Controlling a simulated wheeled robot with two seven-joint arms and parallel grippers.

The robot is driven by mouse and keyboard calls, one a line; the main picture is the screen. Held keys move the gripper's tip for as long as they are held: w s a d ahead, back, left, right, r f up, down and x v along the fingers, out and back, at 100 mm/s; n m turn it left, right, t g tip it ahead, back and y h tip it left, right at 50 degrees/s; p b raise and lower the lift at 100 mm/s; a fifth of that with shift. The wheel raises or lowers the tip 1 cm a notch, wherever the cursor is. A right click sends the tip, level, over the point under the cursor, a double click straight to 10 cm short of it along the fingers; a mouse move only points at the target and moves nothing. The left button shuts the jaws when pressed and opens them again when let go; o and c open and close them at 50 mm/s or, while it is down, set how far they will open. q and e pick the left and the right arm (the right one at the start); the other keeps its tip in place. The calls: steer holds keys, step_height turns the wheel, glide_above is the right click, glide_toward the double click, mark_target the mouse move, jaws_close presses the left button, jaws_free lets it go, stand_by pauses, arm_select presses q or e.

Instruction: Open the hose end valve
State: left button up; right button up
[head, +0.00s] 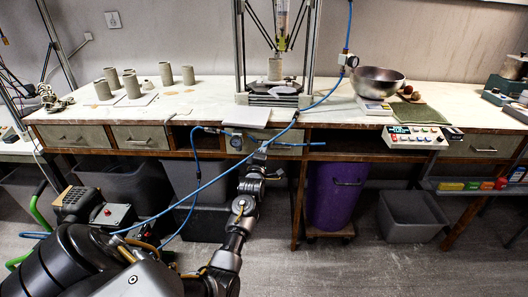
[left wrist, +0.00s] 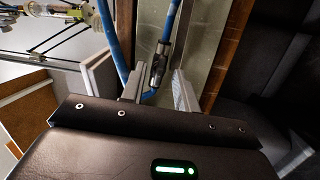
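My left gripper (head: 259,155) reaches to the front edge of the workbench in the head view. In the left wrist view its two fingers (left wrist: 158,90) are apart. A small dark and metal hose valve (left wrist: 159,65) on a blue hose (left wrist: 171,22) shows between and beyond the fingertips. I cannot tell whether the fingers touch it. The valve's handle position is too small to read. In the head view the gripper hides the valve area.
Bench drawers (head: 141,137) flank the gripper. A purple bin (head: 334,195) and grey tub (head: 411,216) stand below.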

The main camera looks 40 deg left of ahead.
arm_select(q)
steer(key=v, duration=1)
steer(key=shift+s+d, duration=0.2)
steer(key=shift+s, duration=0.15)
